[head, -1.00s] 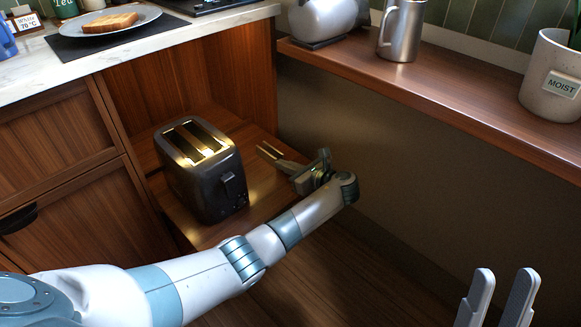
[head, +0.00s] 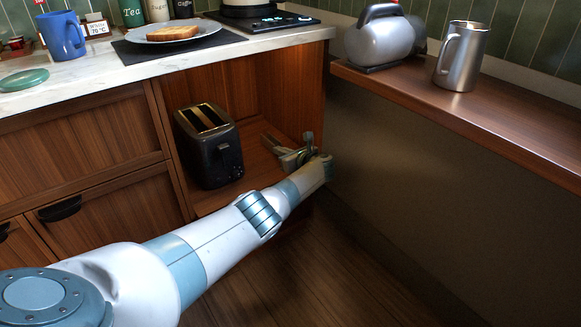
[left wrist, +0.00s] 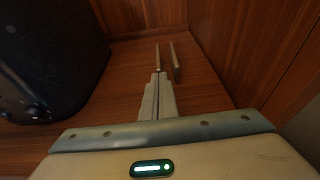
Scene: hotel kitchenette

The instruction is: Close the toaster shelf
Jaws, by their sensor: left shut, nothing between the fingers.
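The black toaster (head: 208,148) with two slots stands upright on the wooden toaster shelf (head: 250,162) in the cabinet bay under the counter. The shelf's left front corner lies close to the cabinet's front frame; my left arm hides part of its front edge. My left gripper (head: 266,140) is shut and empty, low over the shelf to the right of the toaster, pointing into the bay. In the left wrist view the fingers (left wrist: 165,58) lie above the bare shelf (left wrist: 120,75), apart from the toaster (left wrist: 45,60) at the left. My right gripper is out of view.
A wooden side wall (left wrist: 245,45) stands close on the gripper's right. The counter (head: 90,75) above holds a plate with toast (head: 172,33) and a blue mug (head: 62,36). A ledge (head: 480,110) at right carries a kettle and a steel pitcher (head: 462,55).

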